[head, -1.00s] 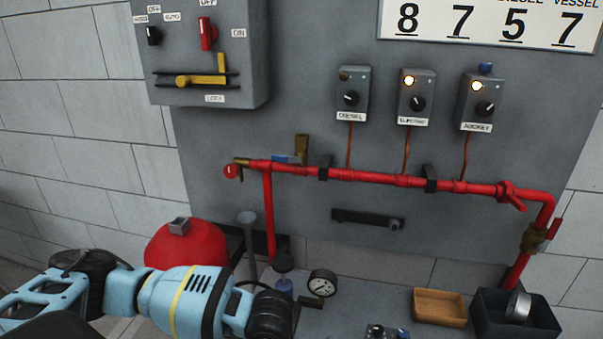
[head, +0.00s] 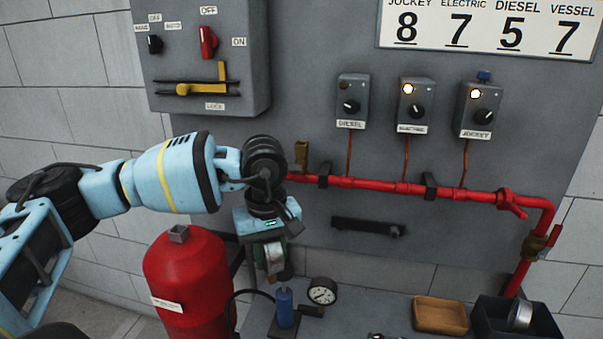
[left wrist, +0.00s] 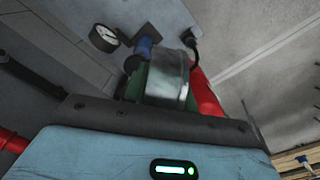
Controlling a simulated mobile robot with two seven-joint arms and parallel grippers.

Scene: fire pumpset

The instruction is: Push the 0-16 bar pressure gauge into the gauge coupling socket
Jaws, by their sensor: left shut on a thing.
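My left gripper (head: 275,268) points down in front of the panel, above the bench. It is shut on a silver round gauge (head: 273,254), which also shows in the left wrist view (left wrist: 168,82) beside a green part. The gauge's dial face is turned out of sight, so its range cannot be read. A brass upright fitting (head: 302,153) on the red pipe, which looks like the coupling socket, stands just right of my left wrist. My right gripper is out of view.
A red cylinder (head: 188,280) stands at the left. A blue hand pump (head: 284,307) and a white-dial gauge (head: 322,291) are on the bench below my gripper. A cork tray (head: 440,315) and a dark bin (head: 545,318) holding a silver round part are at the right.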

